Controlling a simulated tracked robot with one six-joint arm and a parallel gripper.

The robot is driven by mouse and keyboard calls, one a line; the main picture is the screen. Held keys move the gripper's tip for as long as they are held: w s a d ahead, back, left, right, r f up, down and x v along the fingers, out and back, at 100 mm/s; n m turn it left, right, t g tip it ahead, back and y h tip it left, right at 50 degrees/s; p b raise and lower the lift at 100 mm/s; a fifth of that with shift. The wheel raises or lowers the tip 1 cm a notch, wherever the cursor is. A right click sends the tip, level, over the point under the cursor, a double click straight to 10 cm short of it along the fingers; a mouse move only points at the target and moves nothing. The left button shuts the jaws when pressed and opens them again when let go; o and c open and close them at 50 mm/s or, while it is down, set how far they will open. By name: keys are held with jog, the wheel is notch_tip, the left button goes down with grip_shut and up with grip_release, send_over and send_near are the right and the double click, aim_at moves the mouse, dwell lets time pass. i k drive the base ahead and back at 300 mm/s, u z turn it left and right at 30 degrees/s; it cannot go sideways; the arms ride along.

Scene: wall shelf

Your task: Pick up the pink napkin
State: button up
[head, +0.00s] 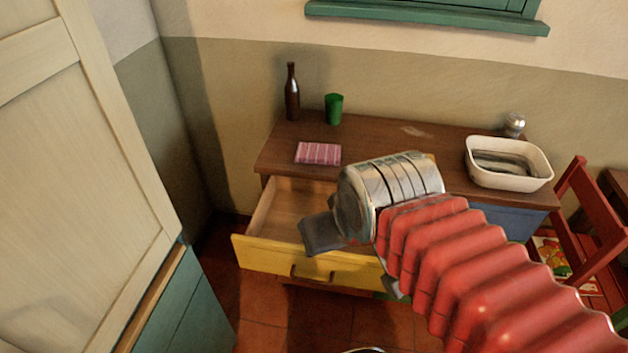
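The pink napkin (318,153) lies flat on the left part of the wooden desk top, folded into a rectangle with a pale line pattern. My gripper (356,266) is in front of the desk, over the pulled-out yellow drawer, to the right of and lower in the picture than the napkin. Its two grey fingers show well apart, one on the left and one partly hidden behind my red arm sleeve, so it looks open. I see nothing between them. The napkin is clear of the gripper.
A dark bottle (292,93) and a green cup (334,109) stand behind the napkin. A white basin (508,167) and a small shiny shaker (514,125) are at the right. The yellow drawer (300,262) sticks out. A red chair (580,215) stands right; a pale cabinet (75,180) fills the left.

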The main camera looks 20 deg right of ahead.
aim_at(318, 153)
jog(key=k, duration=1)
jog(key=z, duration=1)
jog(key=i, duration=1.5)
jog(key=u, duration=0.05)
